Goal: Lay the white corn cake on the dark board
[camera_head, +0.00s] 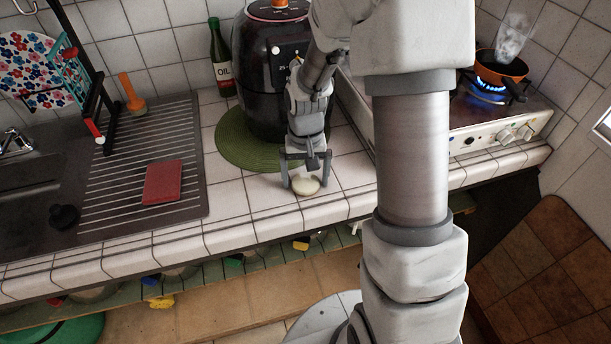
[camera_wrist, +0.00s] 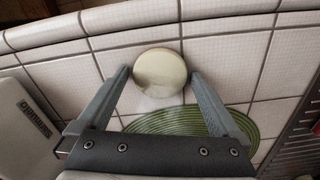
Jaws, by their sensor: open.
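The white corn cake (camera_head: 306,187) is a small pale round disc on the white tiled counter, near its front edge. My gripper (camera_head: 306,180) is open and reaches down over it, one finger on each side. In the wrist view the cake (camera_wrist: 160,68) lies between the tips of my open gripper (camera_wrist: 159,77), close to both fingers; I cannot tell whether either touches. A dark grey ribbed board (camera_head: 192,132) lies left of the cake beside the sink. Its ribbed edge (camera_wrist: 300,150) shows at the right of the wrist view. No other dark board is clear on the counter.
A red flat block (camera_head: 163,182) lies on the ribbed board. A green round mat (camera_head: 232,140) bears a black air fryer (camera_head: 262,75) just behind my gripper. An oil bottle (camera_head: 220,62) stands behind. A pan (camera_head: 502,70) steams over a lit burner at right.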

